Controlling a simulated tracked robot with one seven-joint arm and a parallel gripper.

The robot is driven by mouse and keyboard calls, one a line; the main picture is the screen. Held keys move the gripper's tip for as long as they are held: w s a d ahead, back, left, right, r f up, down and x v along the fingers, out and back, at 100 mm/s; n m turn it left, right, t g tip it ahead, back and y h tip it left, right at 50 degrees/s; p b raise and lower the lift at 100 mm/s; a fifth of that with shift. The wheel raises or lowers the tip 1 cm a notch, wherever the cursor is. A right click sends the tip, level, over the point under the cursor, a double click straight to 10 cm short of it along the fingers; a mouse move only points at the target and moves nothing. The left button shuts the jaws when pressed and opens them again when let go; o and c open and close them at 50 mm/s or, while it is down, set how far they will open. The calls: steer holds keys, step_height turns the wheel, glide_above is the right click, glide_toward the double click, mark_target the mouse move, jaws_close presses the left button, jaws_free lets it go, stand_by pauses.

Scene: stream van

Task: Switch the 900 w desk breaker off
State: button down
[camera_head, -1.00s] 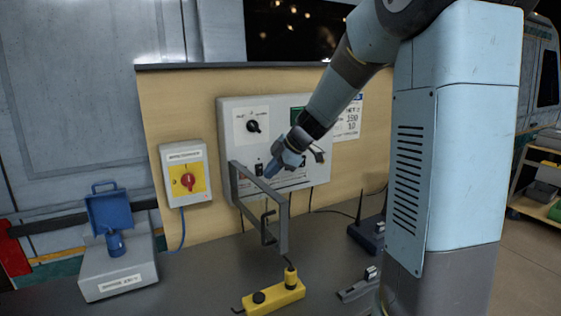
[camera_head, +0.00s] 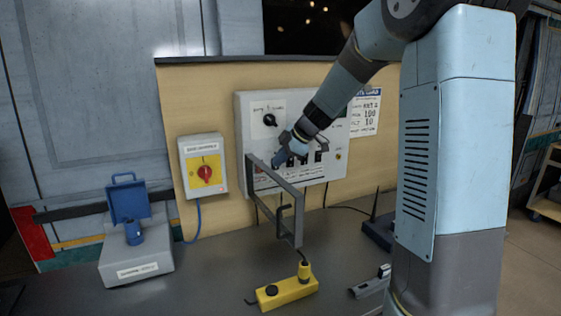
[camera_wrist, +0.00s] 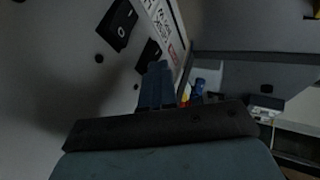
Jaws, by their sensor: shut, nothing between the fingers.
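A pale panel (camera_head: 247,110) is fixed to the tan board, with a rotary knob (camera_head: 269,120) at its upper left and a row of black rocker switches (camera_head: 318,155) below. Part of that row is hidden behind my gripper (camera_head: 277,163), which is shut and empty, close to the panel. In the wrist view my closed fingers (camera_wrist: 158,72) point at the panel face, near a black rocker (camera_wrist: 149,53). Whether they touch it I cannot tell. Another rocker (camera_wrist: 119,24) is further up. The labels are too small or slanted to tell which switch is the 900 W desk breaker.
A grey bracket frame (camera_head: 285,197) juts out from the panel below my gripper. A red and yellow isolator box (camera_head: 204,168) is at left. On the desk are a grey box with a blue lid (camera_head: 130,200), a yellow pendant (camera_head: 287,291) and a dark router-like box (camera_head: 377,232).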

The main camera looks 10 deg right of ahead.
steer(key=shift+r, duration=0.2)
steer(key=shift+w+r, duration=0.1)
steer(key=shift+r, duration=0.5)
steer(key=s+v, duration=0.1)
steer(key=v, duration=1.1)
steer(key=shift+a, duration=0.3)
steer(key=shift+s+f, duration=0.1)
